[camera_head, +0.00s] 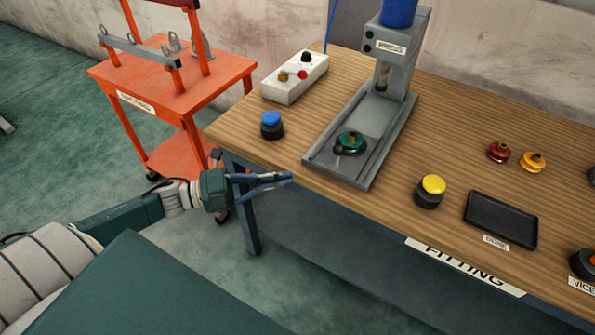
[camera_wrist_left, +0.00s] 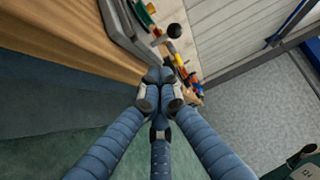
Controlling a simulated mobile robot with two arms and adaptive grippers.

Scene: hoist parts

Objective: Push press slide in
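The grey press (camera_head: 398,55) stands at the back of the wooden table, its rail base (camera_head: 374,112) running toward the front edge. The slide, a green round piece (camera_head: 350,139) with a black knob (camera_head: 340,150), sits near the front end of the rails, away from the press head. The green piece (camera_wrist_left: 143,14) and black knob (camera_wrist_left: 174,31) also show at the top of the left wrist view. My left gripper (camera_head: 289,178) is just off the table's front edge, left of the rails, fingertips together and empty. In the left wrist view the fingertips (camera_wrist_left: 160,86) meet. My right gripper is out of view.
A blue button (camera_head: 271,124) and a control box (camera_head: 296,78) stand left of the rails. A yellow button (camera_head: 431,190) and a black tray (camera_head: 501,218) lie to the right. An orange cart (camera_head: 170,85) stands left of the table.

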